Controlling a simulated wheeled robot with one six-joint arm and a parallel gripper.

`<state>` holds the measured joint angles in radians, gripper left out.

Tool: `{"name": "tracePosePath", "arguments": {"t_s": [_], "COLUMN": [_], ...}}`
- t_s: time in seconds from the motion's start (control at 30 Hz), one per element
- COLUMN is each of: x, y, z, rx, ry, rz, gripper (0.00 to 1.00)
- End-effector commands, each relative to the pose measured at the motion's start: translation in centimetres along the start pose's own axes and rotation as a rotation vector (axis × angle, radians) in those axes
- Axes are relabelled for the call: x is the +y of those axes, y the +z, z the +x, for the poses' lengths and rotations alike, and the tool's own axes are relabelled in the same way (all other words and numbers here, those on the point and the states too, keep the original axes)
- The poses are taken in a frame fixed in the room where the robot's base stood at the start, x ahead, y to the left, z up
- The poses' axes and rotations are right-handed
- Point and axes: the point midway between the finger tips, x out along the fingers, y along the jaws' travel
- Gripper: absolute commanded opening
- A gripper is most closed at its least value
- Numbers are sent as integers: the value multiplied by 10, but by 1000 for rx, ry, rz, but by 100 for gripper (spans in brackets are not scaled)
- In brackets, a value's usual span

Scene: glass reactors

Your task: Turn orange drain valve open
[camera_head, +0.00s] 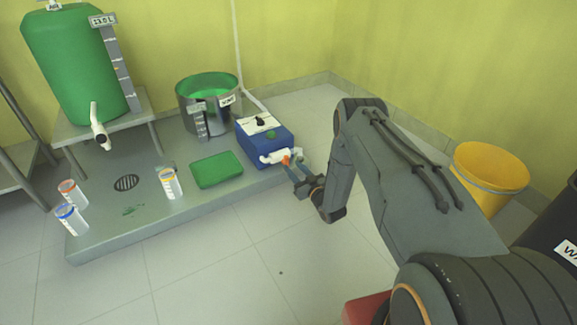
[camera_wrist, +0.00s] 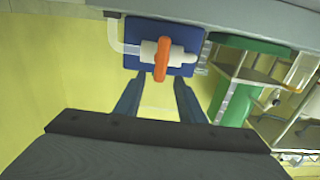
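The orange drain valve handle (camera_wrist: 162,60) sits on a white pipe fitting (camera_wrist: 149,52) in front of a blue box (camera_wrist: 129,60). In the wrist view the handle lies across the pipe, roughly at right angles to it. In the head view the orange handle (camera_head: 286,159) shows small at the box's front, beside the white fitting (camera_head: 270,157). My gripper (camera_head: 293,168) is close in front of it. In the wrist view my gripper (camera_wrist: 158,82) is open, with one finger on each side of the handle's lower end. Gaps show between fingers and handle; contact cannot be told.
The blue box (camera_head: 266,143) stands on a low grey platform (camera_head: 110,228). Near it are a green tray (camera_head: 216,170), a steel pot (camera_head: 184,110) and a cup (camera_head: 172,184). A green tank (camera_head: 70,60) stands left. A yellow bucket (camera_head: 490,178) stands right; floor in front is clear.

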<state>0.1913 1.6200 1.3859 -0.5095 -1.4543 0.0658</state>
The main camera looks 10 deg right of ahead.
Motion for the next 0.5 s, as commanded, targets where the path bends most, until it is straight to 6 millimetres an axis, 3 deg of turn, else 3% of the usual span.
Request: {"name": "tracePosePath", "arguments": {"t_s": [0.2, 0.5], "x": [0, 0], "y": [2, 1], "z": [32, 46], "rx": [0, -2], "ry": [0, 0], "rz": [-1, 0], "gripper": [36, 36]}}
